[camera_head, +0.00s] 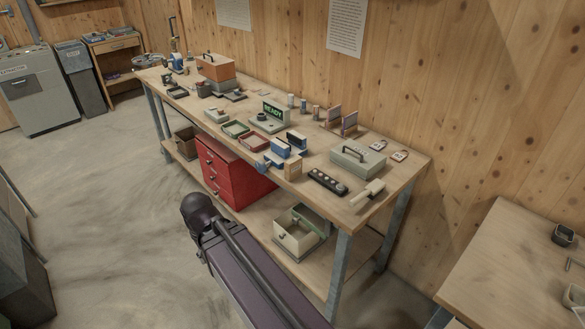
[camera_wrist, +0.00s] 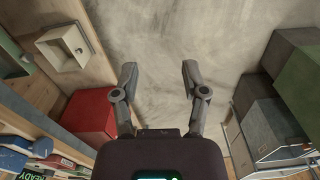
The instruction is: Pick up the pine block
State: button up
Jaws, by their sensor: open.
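A small tan wooden block (camera_head: 292,168), which looks like the pine block, stands at the front edge of the long workbench, right beside a blue vise (camera_head: 273,160). I cannot make the block out surely in the wrist view. My gripper (camera_wrist: 158,75) is open and empty in the wrist view, its two fingers wide apart over bare concrete floor. It is away from the bench top and touches nothing. In the head view my arm runs in front of the bench, and the gripper fingers do not show clearly.
The workbench (camera_head: 400,170) is crowded with trays, a grey toolbox (camera_head: 357,158), a black strip (camera_head: 327,181) and a green READY sign (camera_head: 273,110). A red drawer cabinet (camera_head: 232,172) and a cream box (camera_head: 300,230) sit below. Grey cabinets (camera_wrist: 268,120) stand opposite. Floor between is clear.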

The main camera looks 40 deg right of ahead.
jog(key=o, duration=0.4)
jog(key=shift+c, duration=0.2)
jog(key=n+t+h+b, duration=0.1)
jog(key=n+h+b, duration=0.3)
jog(key=n+h, duration=1.25)
send_near(290, 161)
jog(key=r+y, duration=0.1)
jog(key=r+n+y, duration=0.1)
jog(key=a+r+n+y, duration=0.1)
jog(key=shift+s+r+n, duration=0.15)
jog(key=shift+s+n, duration=0.1)
jog(key=shift+s, duration=0.05)
jog(key=b+x, duration=0.3)
jog(key=x, duration=0.4)
jog(key=shift+w+d+f, duration=0.1)
jog(key=shift+d+f, duration=0.25)
jog(key=shift+d, duration=0.35)
